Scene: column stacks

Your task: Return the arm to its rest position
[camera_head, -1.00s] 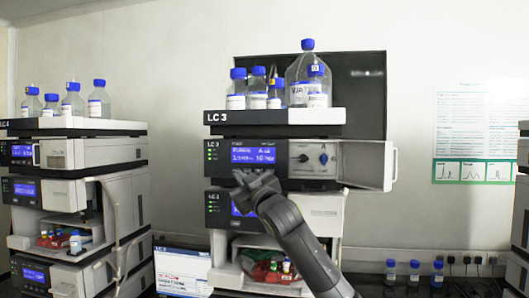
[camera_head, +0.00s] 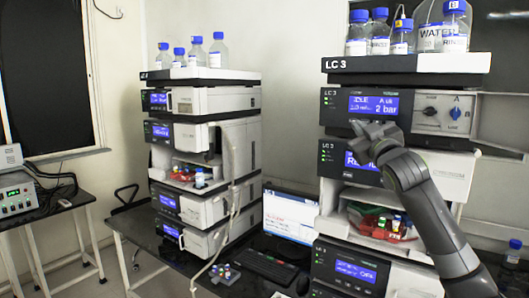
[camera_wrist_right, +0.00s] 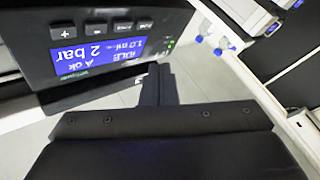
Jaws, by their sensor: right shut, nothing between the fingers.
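My right gripper (camera_head: 372,132) is shut and empty. It is raised in front of the LC 3 stack (camera_head: 335,180), just below the blue display (camera_head: 374,104) of its upper module. The display reads IDLE and 2 bar. In the right wrist view the shut fingers (camera_wrist_right: 158,86) point toward the same module, whose display (camera_wrist_right: 95,52) appears upside down. I cannot tell whether the fingertips touch the module. My right arm hides part of the lower module. My left gripper is not in view.
Bottles with blue caps (camera_head: 400,38) stand on top of LC 3. A second column stack (camera_head: 205,130) stands to the left. A side table (camera_head: 45,215) stands far left.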

